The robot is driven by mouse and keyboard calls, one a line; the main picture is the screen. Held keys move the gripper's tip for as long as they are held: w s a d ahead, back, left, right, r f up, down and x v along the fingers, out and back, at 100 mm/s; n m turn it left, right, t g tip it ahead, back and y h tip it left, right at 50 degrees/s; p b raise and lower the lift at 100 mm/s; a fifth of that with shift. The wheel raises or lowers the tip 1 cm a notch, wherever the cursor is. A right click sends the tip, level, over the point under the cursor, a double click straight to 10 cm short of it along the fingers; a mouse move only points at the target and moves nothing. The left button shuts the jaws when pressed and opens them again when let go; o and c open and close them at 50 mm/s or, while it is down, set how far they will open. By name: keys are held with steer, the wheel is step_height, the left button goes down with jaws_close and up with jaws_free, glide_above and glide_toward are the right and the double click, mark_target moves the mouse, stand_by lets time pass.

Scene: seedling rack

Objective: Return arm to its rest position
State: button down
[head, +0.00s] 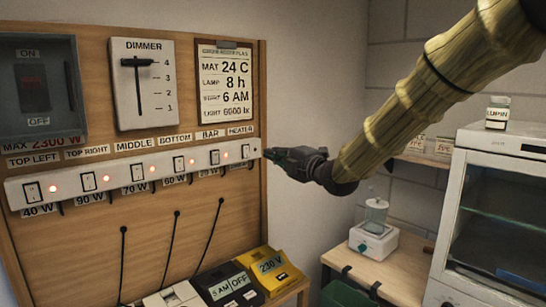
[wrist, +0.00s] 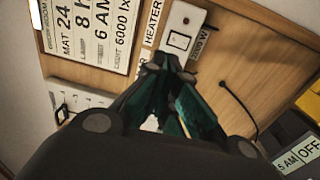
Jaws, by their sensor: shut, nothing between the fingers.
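My gripper (head: 276,155) is at the end of my yellow-sleeved arm, which reaches in from the upper right in the head view. Its fingertips are close to the right end of the white switch strip (head: 130,176), near the switch labelled HEATER (head: 245,151). Whether they touch the strip cannot be told. In the wrist view the green fingers of my gripper (wrist: 165,75) come together and hold nothing. The heater switch (wrist: 180,41) shows just beyond the fingertips there.
A dimmer panel (head: 143,83) and a paper chart (head: 224,84) hang on the wooden board. A yellow 230 V box (head: 270,271) and a timer (head: 228,284) stand below. A white cabinet (head: 464,180) stands at right. A small white device (head: 373,244) sits on a wooden table.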

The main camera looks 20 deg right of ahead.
steer(key=shift+w+a, duration=0.1)
steer(key=shift+a, duration=0.05)
step_height(320, 180, down, 25)
steer(key=s+a+m+g+h, duration=0.1)
steer(key=s+m+g+h, duration=0.15)
steer(key=m, duration=0.45)
steer(key=s+a+f+m+g+h, duration=0.1)
steer(key=s+f+m+g, duration=0.3)
steer(key=f, duration=0.7)
steer(key=s+f+m+g+h, duration=0.1)
steer(key=s+f+m, duration=0.1)
steer(key=s+f, duration=0.7)
steer(key=s+f+m+g+h, duration=0.1)
steer(key=s+f+m+g, duration=0.2)
steer(key=s+f, duration=0.6)
steer(key=s+f+m+g+h, duration=0.1)
steer(key=s+f+m+g, duration=0.2)
steer(key=s+f, duration=0.5)
steer(key=s+d+f+m+g+h, duration=0.1)
steer(key=s+f+m+g, duration=0.2)
steer(key=s+f, duration=0.6)
steer(key=s+m, duration=0.1)
steer(key=s, duration=1.1)
steer(key=shift+s+f, duration=0.2)
steer(key=shift+f, duration=0.15)
steer(key=shift+g, duration=0.25)
